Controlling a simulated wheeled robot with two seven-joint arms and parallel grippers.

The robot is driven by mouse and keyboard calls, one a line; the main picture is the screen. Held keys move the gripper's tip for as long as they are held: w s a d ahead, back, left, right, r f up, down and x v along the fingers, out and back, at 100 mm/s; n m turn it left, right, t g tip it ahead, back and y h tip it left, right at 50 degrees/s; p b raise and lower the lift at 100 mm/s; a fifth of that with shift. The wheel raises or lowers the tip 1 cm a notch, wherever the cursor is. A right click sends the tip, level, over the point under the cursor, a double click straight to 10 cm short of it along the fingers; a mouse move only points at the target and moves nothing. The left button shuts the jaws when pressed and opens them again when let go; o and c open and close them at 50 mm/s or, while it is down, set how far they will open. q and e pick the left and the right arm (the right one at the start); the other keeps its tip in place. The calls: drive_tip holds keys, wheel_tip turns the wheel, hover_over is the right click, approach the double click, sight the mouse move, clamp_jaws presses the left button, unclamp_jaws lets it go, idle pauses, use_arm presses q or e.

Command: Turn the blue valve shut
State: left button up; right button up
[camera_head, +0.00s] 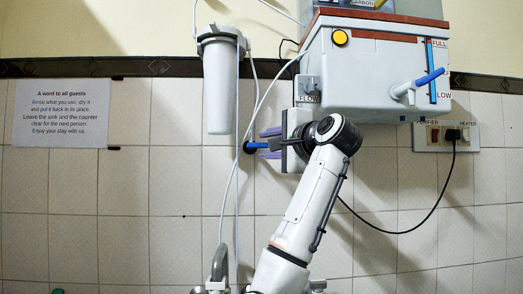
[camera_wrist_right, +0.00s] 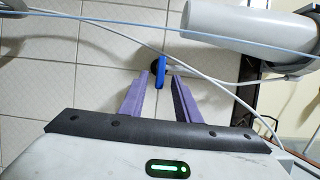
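The blue valve handle (camera_head: 250,147) is low on the tiled wall, just under the white filter canister. My right gripper (camera_head: 268,144) reaches it from the right with its purple fingers apart. In the right wrist view the blue handle (camera_wrist_right: 161,70) lies between the two fingertips of the right gripper (camera_wrist_right: 161,78), with a small gap on each side. The valve body behind the handle is mostly hidden. My left gripper is not in view.
A white filter canister (camera_head: 218,85) hangs above the valve, with thin white tubes beside it. A white tank (camera_head: 365,70) with another blue lever (camera_head: 430,77) is at upper right. A socket panel (camera_head: 446,136) with a black cord is right. A metal tap (camera_head: 219,264) stands below.

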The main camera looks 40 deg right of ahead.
drive_tip(key=b+v, duration=0.1)
drive_tip(key=v, duration=0.5)
drive_tip(key=shift+s+f, duration=0.1)
idle(0.4)
